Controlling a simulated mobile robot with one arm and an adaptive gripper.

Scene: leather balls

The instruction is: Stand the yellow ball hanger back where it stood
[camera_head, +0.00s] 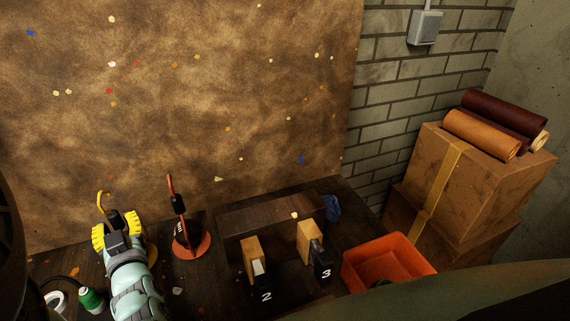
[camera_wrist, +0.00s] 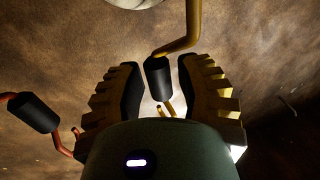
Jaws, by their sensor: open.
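The yellow ball hanger (camera_head: 102,198) stands at the left of the dark bench in the head view. Its hooked top rises above my gripper (camera_head: 117,229), and a sliver of its yellow base shows right of my wrist. In the wrist view, its bent yellow rod (camera_wrist: 182,42) and black sleeve (camera_wrist: 157,80) are upright between the fingers of my gripper (camera_wrist: 160,73). The fingers are open, with a gap visible on both sides of the sleeve. My arm hides most of its stem and base in the head view.
An orange hanger (camera_head: 190,240) stands close on the right; it shows in the wrist view (camera_wrist: 36,112). Numbered blocks (camera_head: 258,265), an orange bin (camera_head: 388,262) and a blue item (camera_head: 332,208) lie farther right. A green bottle (camera_head: 91,299) and white ring (camera_head: 55,300) are front left.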

